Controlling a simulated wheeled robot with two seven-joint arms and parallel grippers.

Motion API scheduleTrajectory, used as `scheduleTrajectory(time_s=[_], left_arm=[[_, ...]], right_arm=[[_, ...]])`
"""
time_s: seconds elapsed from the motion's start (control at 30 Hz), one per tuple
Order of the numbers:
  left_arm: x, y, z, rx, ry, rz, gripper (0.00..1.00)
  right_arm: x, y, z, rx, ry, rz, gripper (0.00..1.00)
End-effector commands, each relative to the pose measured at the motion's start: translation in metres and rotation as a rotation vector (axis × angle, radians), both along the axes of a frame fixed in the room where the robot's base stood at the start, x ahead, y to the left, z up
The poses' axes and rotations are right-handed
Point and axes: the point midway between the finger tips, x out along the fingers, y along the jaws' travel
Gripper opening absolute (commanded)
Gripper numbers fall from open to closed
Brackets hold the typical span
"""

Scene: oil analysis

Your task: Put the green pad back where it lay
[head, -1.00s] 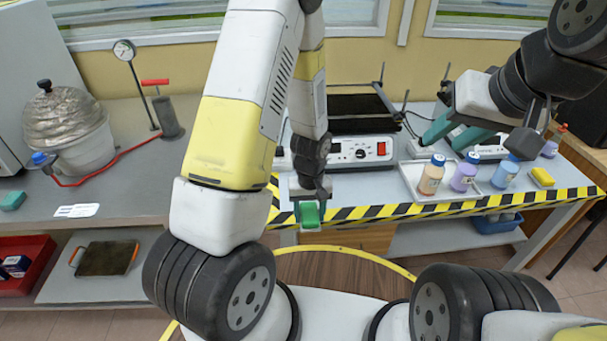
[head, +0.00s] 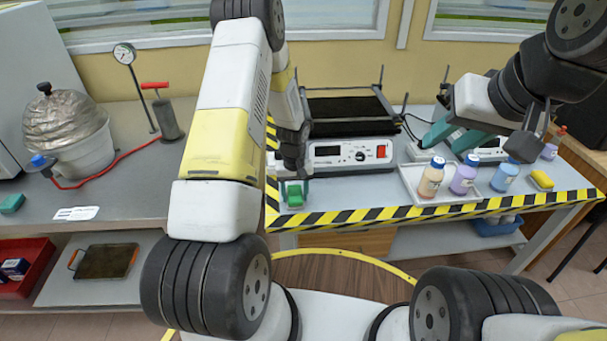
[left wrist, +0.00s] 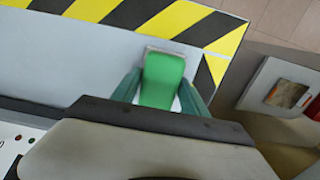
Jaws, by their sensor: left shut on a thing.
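The green pad (head: 295,196) is in my left gripper (head: 294,187), over the front left corner of the striped-edge bench. In the left wrist view the pad (left wrist: 162,80) sits between the two teal fingers (left wrist: 160,92), with a pale strip at its far end. The left gripper is shut on it. I cannot tell whether the pad touches the bench top. My right gripper (head: 442,146) has its two teal fingers apart, above the tray of bottles, and looks empty.
A box device with a red switch (head: 350,153) stands just behind the pad. A white tray (head: 412,188) with bottles and a yellow pad (head: 542,179) are to the right. Black and yellow tape (head: 390,213) marks the bench edge. A teal pad (head: 12,203) lies on the left counter.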

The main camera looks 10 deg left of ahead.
Motion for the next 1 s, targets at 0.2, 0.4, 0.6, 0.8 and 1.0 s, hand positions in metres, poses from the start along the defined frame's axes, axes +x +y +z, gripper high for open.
scheduleTrajectory(time_s=[0.2,0.4,0.6,0.8,1.0], left_arm=[[0.001,0.000,-0.001,0.000,-0.002,0.000,0.14],[0.001,0.000,-0.003,0.000,-0.002,0.000,0.64],[0.000,0.000,-0.003,0.001,-0.002,0.000,0.74],[0.001,0.000,-0.001,0.000,-0.003,0.000,0.74],[0.002,0.000,0.025,0.001,-0.006,-0.001,0.74]], right_arm=[[0.000,0.000,0.000,0.000,0.000,0.000,0.36],[0.000,0.000,0.000,0.000,0.000,0.000,0.36],[0.000,0.000,0.000,0.000,0.000,0.000,0.36],[0.000,0.000,0.000,0.000,0.000,0.000,0.36],[0.000,0.000,0.000,0.000,0.000,0.000,0.36]])
